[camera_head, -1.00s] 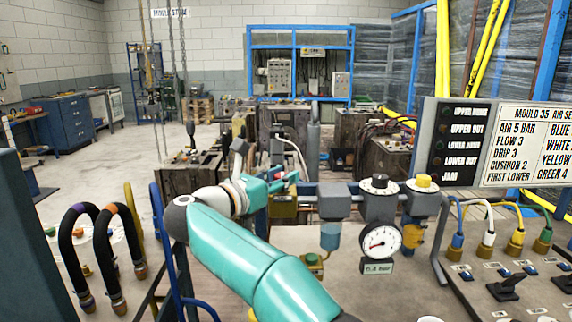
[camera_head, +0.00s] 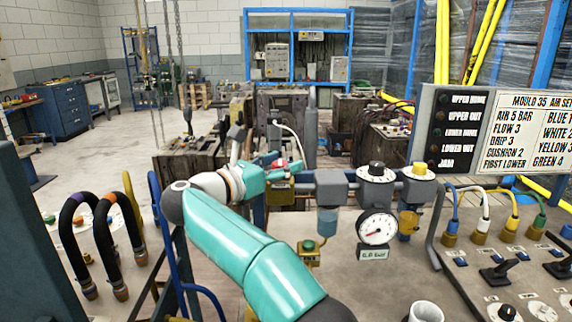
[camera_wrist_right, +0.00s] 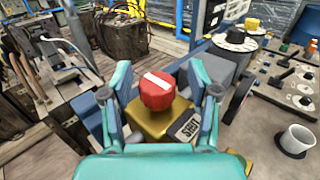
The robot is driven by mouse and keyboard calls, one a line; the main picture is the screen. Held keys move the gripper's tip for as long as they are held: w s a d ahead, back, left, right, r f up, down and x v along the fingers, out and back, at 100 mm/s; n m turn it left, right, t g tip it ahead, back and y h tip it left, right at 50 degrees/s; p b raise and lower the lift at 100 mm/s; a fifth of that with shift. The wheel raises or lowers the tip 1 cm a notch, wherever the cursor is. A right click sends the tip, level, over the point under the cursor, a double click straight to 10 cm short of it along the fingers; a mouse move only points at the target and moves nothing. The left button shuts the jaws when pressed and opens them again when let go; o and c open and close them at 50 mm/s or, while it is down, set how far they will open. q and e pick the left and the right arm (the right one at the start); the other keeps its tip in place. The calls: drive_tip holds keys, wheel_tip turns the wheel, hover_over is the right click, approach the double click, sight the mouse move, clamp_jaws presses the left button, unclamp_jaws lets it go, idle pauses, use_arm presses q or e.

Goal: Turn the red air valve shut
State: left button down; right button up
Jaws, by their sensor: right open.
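The red air valve knob (camera_wrist_right: 158,92) has a white bar across its top, running from upper left to lower right in the right wrist view. It sits on a brass body (camera_wrist_right: 160,122) with a label beside it. My right gripper (camera_wrist_right: 158,84) is open, with one finger on each side of the knob and visible gaps to it. In the head view the gripper (camera_head: 268,171) is at the left end of the air line, and the red knob (camera_head: 281,163) is mostly hidden by it. My left gripper is not in view.
A pressure gauge (camera_head: 377,228), a black-knobbed regulator (camera_head: 376,172) and a yellow-knobbed unit (camera_head: 419,170) stand right of the valve. Black hoses (camera_head: 72,240) rise at the left. A white cup (camera_head: 425,312) and levers (camera_head: 498,273) are on the bench.

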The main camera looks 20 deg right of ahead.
sight(275, 167)
drive_tip(key=shift+a, duration=0.1)
drive_tip(key=v, duration=0.7)
drive_tip(key=shift+a+f, duration=0.15)
